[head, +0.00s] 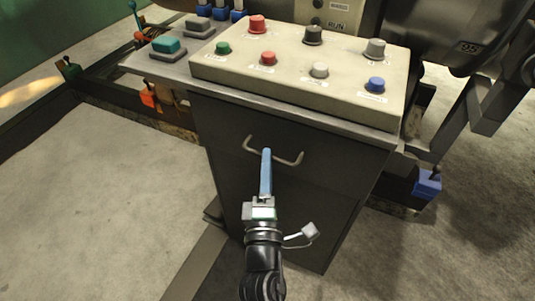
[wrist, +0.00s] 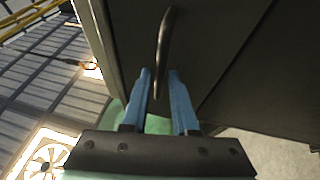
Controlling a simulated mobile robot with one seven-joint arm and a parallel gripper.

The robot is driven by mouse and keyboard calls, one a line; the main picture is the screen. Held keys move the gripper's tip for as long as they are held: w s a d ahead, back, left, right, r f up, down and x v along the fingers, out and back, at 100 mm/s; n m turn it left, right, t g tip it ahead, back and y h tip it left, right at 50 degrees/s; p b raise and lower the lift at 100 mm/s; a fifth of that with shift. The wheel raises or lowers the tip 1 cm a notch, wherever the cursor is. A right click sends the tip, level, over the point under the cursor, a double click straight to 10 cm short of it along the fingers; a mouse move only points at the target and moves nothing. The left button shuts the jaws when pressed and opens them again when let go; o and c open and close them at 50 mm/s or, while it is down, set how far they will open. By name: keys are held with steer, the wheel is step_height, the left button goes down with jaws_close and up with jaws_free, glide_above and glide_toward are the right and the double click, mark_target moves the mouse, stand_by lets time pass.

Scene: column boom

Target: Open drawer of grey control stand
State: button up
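The grey control stand (head: 290,200) stands in the middle of the head view, with a dark front. Its drawer (head: 225,120) looks closed, and a metal bar handle (head: 288,160) runs across its front. My gripper (head: 266,152) has blue fingers and points at the handle. In the wrist view my gripper (wrist: 160,75) has its fingers apart with a gap between them, lined up with the handle. Contact with the handle cannot be told.
A beige panel (head: 300,85) with several coloured buttons tops the stand. A teal button box (head: 168,46) sits on the ledge at left. A blue block (head: 428,183) is low at right. Bare concrete floor (head: 90,190) lies to the left.

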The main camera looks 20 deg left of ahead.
steer(key=shift+x, duration=1.2)
steer(key=shift+c, duration=0.3)
steer(key=shift+d, duration=0.1)
jaws_close()
